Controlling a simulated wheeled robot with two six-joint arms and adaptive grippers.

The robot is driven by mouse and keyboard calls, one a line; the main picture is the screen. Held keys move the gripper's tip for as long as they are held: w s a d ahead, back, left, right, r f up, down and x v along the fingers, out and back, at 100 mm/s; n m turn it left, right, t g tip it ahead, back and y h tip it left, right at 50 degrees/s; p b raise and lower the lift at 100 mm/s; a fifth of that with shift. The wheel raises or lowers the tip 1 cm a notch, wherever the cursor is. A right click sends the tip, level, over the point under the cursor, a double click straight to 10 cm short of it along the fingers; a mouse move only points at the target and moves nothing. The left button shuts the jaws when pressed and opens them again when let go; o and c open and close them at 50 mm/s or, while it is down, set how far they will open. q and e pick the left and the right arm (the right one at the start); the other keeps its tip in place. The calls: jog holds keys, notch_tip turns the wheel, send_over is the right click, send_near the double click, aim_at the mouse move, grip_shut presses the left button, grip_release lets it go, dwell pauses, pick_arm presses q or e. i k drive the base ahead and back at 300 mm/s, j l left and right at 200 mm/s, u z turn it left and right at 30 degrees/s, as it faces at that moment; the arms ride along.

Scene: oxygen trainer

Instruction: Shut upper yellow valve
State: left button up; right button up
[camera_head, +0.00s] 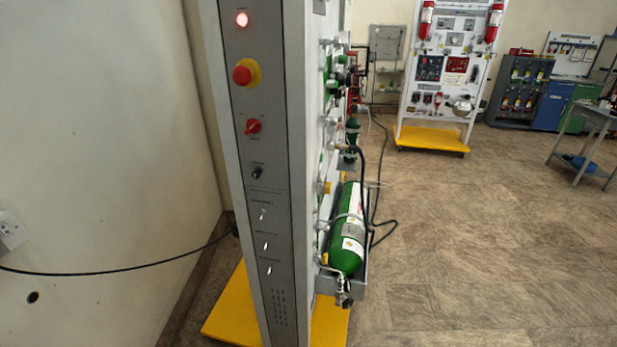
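The oxygen trainer panel (262,195) stands upright close in front of me, seen nearly edge-on. Its working face points right and is strongly foreshortened. On that face a small yellow part (327,187) shows beside the upper end of a green cylinder (347,252). Another small yellow part (324,258) sits lower, near the cylinder's bottom end. They may be the yellow valves, but they are too small to tell whether open or shut. Neither of my grippers is in view.
A yellow base (228,308) juts out under the panel. A black cable (130,272) runs from the left wall to the panel. A second trainer (447,75) on a yellow base, cabinets (518,92) and a table (590,122) stand farther back. The floor (480,240) at right is clear.

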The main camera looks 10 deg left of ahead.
aim_at(328, 187)
jog(key=l+u, duration=0.45)
jog(key=l+z, duration=0.1)
jog(key=z, duration=1.45)
jog(key=i+l+z, duration=0.15)
jog(key=z, duration=0.2)
jog(key=i+z, duration=0.3)
jog(key=i+j+u, duration=0.15)
jog(key=i+u, duration=0.6)
jog(key=i+l+u, duration=0.1)
jog(key=i+u, duration=0.3)
jog(key=i+l+u, duration=0.35)
jog(key=i+u, duration=0.2)
jog(key=i, duration=2.15)
jog(key=i+u, duration=0.2)
jog(key=u, duration=4)
